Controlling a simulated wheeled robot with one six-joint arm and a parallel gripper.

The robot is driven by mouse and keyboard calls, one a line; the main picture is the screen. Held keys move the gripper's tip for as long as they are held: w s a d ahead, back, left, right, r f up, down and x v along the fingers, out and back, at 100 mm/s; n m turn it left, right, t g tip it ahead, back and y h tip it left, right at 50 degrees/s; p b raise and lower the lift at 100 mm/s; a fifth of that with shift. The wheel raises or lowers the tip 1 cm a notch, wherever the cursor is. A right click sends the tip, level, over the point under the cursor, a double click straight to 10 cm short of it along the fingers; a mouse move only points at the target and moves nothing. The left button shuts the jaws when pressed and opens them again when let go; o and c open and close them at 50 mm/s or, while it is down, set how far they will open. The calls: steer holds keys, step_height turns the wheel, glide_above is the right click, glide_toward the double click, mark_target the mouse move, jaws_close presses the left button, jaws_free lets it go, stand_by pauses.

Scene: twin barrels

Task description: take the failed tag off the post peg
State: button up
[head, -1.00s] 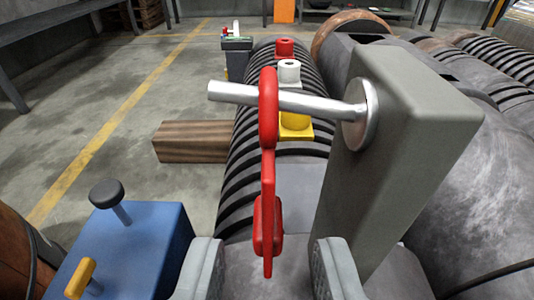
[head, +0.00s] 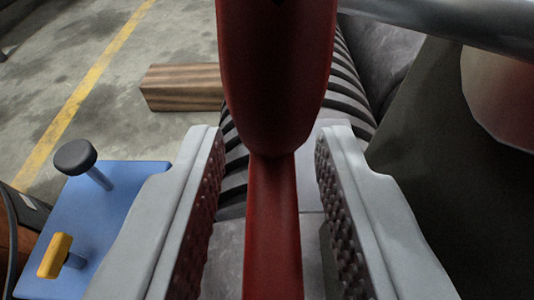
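The red tag (head: 275,80) fills the upper middle of the head view, very close, with its narrow stem (head: 272,230) running down the picture. My gripper (head: 270,145) is open, with one grey finger on each side of the stem. Gaps show between the stem and both ridged pads, so neither finger touches it. The metal post peg (head: 450,22) shows at the upper right, running behind the tag. The tag's upper end, where it meets the peg, is out of the picture.
The grey post (head: 455,170) stands close on the right. A blue box (head: 110,195) with a black knob (head: 75,157) and a yellow handle (head: 54,256) is at lower left. A wooden block (head: 182,87) lies beside the ribbed barrel (head: 350,75).

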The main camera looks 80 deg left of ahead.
jaws_close()
steer(key=shift+r, duration=0.2)
steer(key=shift+s, duration=0.15)
steer(key=s+a+r, duration=0.1)
steer(key=s+a, duration=0.1)
steer(key=s, duration=0.8)
steer(key=shift+s, duration=0.15)
stand_by(1.4)
